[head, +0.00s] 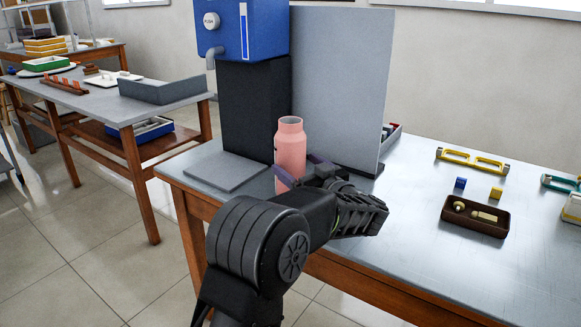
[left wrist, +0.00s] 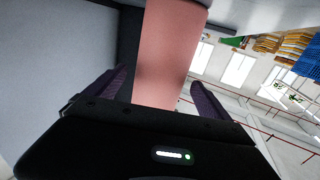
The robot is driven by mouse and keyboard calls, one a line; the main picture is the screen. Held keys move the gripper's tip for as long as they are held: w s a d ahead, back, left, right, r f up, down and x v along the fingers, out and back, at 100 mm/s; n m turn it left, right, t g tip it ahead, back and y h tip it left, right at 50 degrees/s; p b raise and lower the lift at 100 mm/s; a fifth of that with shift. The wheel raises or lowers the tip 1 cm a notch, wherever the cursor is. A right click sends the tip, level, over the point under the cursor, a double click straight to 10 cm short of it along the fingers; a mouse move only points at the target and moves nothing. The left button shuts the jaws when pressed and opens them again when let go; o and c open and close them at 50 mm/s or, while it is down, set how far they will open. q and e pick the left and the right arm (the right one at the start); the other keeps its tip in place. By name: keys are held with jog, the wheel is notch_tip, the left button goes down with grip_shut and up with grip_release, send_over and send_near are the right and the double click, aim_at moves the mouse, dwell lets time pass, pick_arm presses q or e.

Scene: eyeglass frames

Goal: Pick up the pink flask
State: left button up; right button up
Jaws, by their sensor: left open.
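The pink flask (head: 290,146) stands upright on the metal table, in front of the grey panel and just right of the blue dispenser's base. My left gripper (head: 299,172) reaches its lower part from the front, with its purple fingers beside it. In the left wrist view, the flask (left wrist: 168,50) lies between the two open fingers (left wrist: 160,88), with a gap visible on each side. Part of the flask's lower body is hidden behind the gripper in the head view. My right gripper is not in view.
A blue dispenser (head: 243,28) on a black column stands behind left of the flask. A tall grey panel (head: 345,85) rises behind it. The table front right is clear.

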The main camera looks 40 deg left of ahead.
aim_at(296, 164)
pick_arm(q)
jog(key=x, duration=0.3)
jog(key=shift+w+a+b, duration=0.15)
jog(key=shift+a+b, duration=0.15)
jog(key=shift+a, duration=0.05)
jog(key=shift+c, duration=0.3)
jog(key=c, duration=1.8)
